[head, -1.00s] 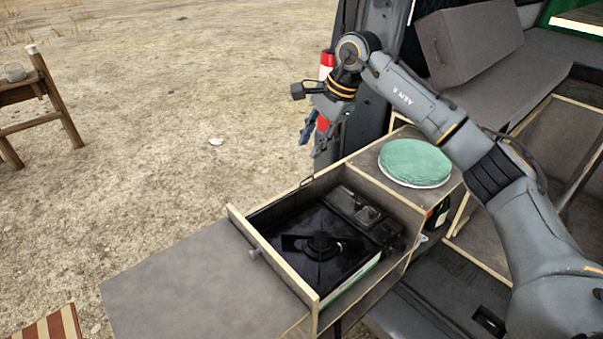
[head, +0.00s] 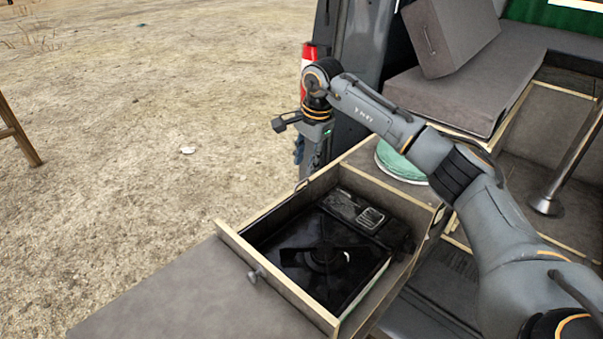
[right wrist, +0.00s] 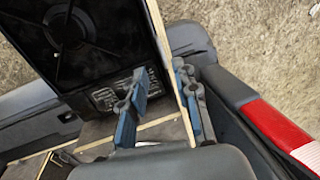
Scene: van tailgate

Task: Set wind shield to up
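The black camping stove (head: 325,258) lies in an open wooden box in the head view. It also shows in the right wrist view (right wrist: 85,45). No raised wind shield shows, and I cannot tell for sure which part is the shield. In the right wrist view my right gripper (right wrist: 165,105) is open, with blue-padded fingers on either side of the pale panel edge (right wrist: 163,50). My left gripper is out of view.
A grey flat panel (head: 170,300) extends in front of the box. The van's bench (head: 470,85) is at the right. Open ground lies left.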

